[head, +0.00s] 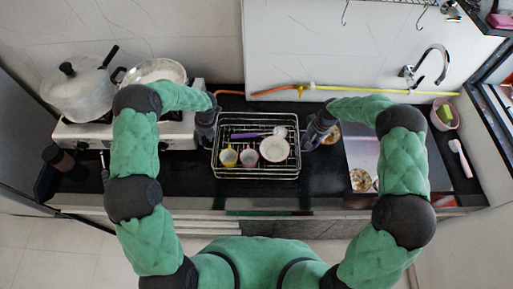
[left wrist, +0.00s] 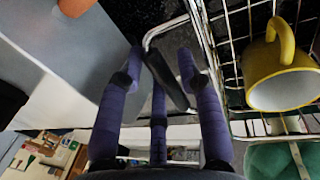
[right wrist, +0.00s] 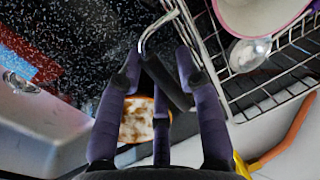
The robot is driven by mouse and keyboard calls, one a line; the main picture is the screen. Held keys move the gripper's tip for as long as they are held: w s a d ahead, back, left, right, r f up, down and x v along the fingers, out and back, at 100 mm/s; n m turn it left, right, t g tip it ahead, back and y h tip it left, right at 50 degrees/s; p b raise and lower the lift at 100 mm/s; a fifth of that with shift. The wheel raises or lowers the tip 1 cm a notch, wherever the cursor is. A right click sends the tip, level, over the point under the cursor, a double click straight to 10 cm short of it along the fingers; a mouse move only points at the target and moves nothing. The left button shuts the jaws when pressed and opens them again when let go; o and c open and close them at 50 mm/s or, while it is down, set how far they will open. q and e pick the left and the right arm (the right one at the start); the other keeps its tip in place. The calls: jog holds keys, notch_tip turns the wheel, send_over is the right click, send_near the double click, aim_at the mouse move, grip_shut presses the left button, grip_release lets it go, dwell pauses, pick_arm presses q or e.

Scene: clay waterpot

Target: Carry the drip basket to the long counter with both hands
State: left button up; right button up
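The drip basket (head: 216,172), a silver wire rack, stands on the black countertop in the middle of the head view. It holds a yellow cup (head: 228,157), a pink-rimmed small cup (head: 249,157), a bowl (head: 275,149) and a purple-handled utensil (head: 246,135). My left gripper (head: 205,117) is at its left side, my right gripper (head: 318,130) at its right. In the left wrist view, my fingers (left wrist: 160,70) stand apart around a dark handle grip (left wrist: 168,82). The right wrist view shows my fingers (right wrist: 158,72) likewise around a grip (right wrist: 166,84). Firm contact is not visible.
A stove (head: 130,132) with a lidded pot (head: 78,88) and a pan (head: 157,70) stands left. A sink (head: 375,155) with a faucet (head: 430,65) is right. A yellow-orange hose (head: 350,88) runs along the back wall. Black counter is bare before the basket.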

pick_arm(q)
jog(key=shift+s, duration=0.1)
grip_shut()
pick_arm(e)
grip_shut()
pick_arm(q)
jog(key=shift+r, duration=0.15)
pick_arm(e)
jog(key=shift+r, duration=0.15)
pick_arm(q)
jog(key=shift+r, duration=0.1)
pick_arm(e)
jog(key=shift+w+r, duration=0.1)
